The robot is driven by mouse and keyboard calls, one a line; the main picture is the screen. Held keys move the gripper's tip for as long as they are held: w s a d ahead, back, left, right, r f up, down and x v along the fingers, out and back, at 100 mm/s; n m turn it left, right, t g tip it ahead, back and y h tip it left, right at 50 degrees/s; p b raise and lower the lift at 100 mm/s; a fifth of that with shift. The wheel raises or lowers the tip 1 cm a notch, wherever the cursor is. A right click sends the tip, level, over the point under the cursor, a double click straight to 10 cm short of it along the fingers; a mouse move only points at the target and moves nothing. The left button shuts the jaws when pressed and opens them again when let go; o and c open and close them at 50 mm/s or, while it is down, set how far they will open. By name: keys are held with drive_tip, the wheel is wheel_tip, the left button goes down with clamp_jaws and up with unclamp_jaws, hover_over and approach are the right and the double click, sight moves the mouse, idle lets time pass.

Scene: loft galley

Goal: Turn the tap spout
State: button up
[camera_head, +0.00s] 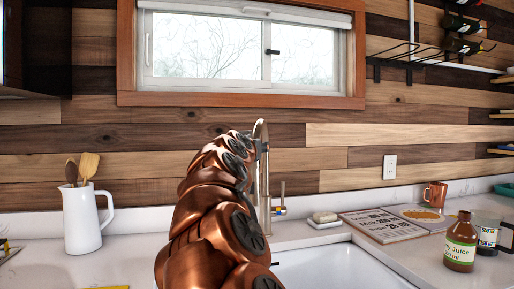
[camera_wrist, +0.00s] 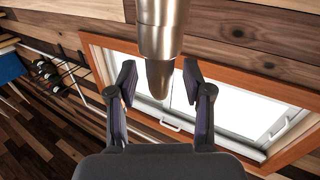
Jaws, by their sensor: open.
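The metal tap (camera_head: 263,190) stands behind the white sink, with its curved top showing just past the end of my arm. In the wrist view the brushed-metal spout (camera_wrist: 162,28) comes down from the top edge, and its narrower lower end lies between my fingers. My gripper (camera_wrist: 159,78) is open, with one dark finger on each side of the spout and a visible gap on both sides. In the head view my copper-coloured arm hides much of the gripper and part of the tap.
The sink basin (camera_head: 335,268) lies right of my arm. A white jug (camera_head: 82,222) holds wooden utensils at left. The window (camera_head: 245,50) is behind.

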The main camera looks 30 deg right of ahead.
drive_tip(key=v, duration=1.1)
drive_tip(key=shift+s, duration=0.15)
idle(0.3)
